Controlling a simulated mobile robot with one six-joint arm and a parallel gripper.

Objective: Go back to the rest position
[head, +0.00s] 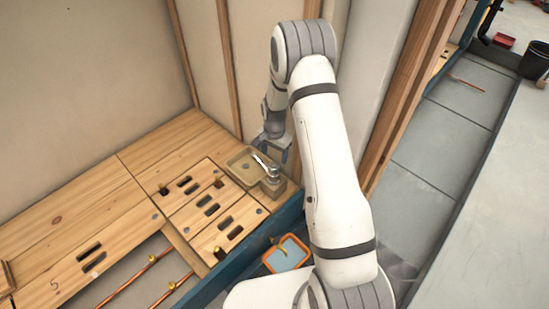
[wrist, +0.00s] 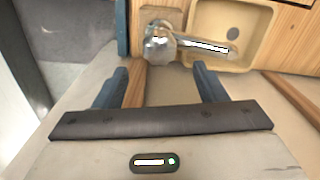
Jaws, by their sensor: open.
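My gripper (head: 275,150) is at the end of my white arm, above and just behind the small tan basin with the tap. In the wrist view my gripper (wrist: 162,82) shows two blue fingers spread apart with nothing between them. The chrome tap (wrist: 165,45) stands at the basin's edge beyond the fingertips, apart from them as far as I can tell. The tap also shows in the head view (head: 268,170). The tan basin (wrist: 262,55) lies beside the tap, its lever reaching over it.
A wooden floor with slotted panels (head: 210,205) lies left of the basin. Copper pipes (head: 140,275) run in an open gap. An orange-rimmed tray (head: 287,252) sits below the blue edge beam (head: 243,252). A stud wall (head: 228,70) stands close behind my gripper. Grey floor is at right.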

